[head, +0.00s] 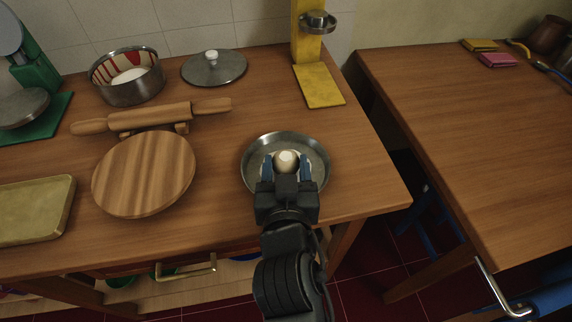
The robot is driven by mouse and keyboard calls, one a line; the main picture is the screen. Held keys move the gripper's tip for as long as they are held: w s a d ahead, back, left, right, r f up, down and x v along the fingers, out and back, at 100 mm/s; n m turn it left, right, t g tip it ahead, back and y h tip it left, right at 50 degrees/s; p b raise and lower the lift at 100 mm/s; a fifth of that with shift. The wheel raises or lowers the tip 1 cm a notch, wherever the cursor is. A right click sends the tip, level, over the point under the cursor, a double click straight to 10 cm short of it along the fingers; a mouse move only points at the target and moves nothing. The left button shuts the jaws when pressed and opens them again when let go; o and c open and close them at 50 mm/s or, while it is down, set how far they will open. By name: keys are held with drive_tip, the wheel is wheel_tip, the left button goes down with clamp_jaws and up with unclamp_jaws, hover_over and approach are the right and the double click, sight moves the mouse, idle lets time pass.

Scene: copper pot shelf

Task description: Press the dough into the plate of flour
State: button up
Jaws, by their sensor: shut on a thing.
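A shallow round metal plate (320,150) sits on the wooden counter near its right front corner. A small pale dough ball (287,160) is between the blue fingertips of my gripper (286,166), which is shut on it. The gripper and dough are over the middle of the plate. I cannot tell whether the dough touches the plate's bottom. The gripper hides the plate's near part, and flour is hard to make out in it.
A round wooden board (145,174), a rolling pin (150,117) on a rest, a steel pot (127,78), a lid (214,67) and a yellow stand (318,86) share the counter. A brass-coloured tray (35,209) lies at left. A gap separates a second table (470,130) at right.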

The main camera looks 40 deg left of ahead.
drive_tip(key=shift+r+p, duration=3.15)
drive_tip(key=shift+r, duration=0.85)
